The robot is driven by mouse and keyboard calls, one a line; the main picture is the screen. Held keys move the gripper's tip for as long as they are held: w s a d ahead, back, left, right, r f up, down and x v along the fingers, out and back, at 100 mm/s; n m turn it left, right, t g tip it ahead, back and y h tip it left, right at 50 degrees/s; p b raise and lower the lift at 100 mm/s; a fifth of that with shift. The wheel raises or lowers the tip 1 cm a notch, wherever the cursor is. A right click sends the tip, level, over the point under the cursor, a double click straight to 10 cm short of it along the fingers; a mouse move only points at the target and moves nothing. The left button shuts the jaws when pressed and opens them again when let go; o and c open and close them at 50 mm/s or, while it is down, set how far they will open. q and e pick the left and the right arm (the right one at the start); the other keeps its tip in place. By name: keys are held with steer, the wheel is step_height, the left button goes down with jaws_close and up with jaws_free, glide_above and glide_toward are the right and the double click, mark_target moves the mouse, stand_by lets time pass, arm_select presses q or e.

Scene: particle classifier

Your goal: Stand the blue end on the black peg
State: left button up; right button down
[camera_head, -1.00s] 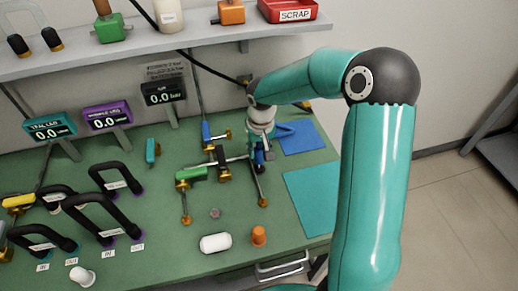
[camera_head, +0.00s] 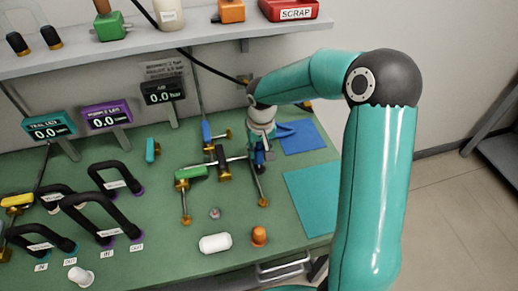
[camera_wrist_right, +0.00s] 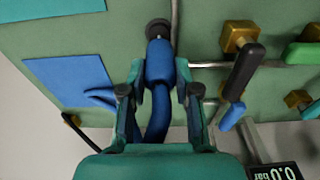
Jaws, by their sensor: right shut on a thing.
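The blue end (camera_wrist_right: 158,62) is a thick blue sleeve on a blue hose. My right gripper (camera_wrist_right: 160,72) is shut around it in the wrist view, with a finger on each side. The black peg (camera_wrist_right: 158,28) shows as a dark round tip directly beyond the blue end, in line with it. I cannot tell whether they touch or overlap. In the head view my right gripper (camera_head: 262,150) is at the pipework on the right of the green bench, and the blue end is mostly hidden there. My left gripper is not in view.
A metal pipe frame with a green-handled valve (camera_head: 191,172) and a black-handled valve (camera_wrist_right: 243,70) stands close by. A blue mat (camera_head: 301,137) and a teal mat (camera_head: 311,197) lie to the right. A white cylinder (camera_head: 215,243) and an orange cup (camera_head: 259,235) are nearer.

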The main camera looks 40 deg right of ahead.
mark_target(259, 156)
steer(key=shift+f+b, duration=1.45)
steer(key=shift+f, duration=0.1)
steer(key=c, duration=0.8)
jaws_free()
steer(key=shift+o, duration=0.2)
steer(key=shift+r, duration=0.15)
steer(key=r, duration=0.7)
steer(key=s+r, duration=0.1)
steer(key=r, duration=0.3)
steer(key=shift+s+a+r, duration=0.1)
steer(key=shift+a+r, duration=0.25)
steer(key=shift+f, duration=0.1)
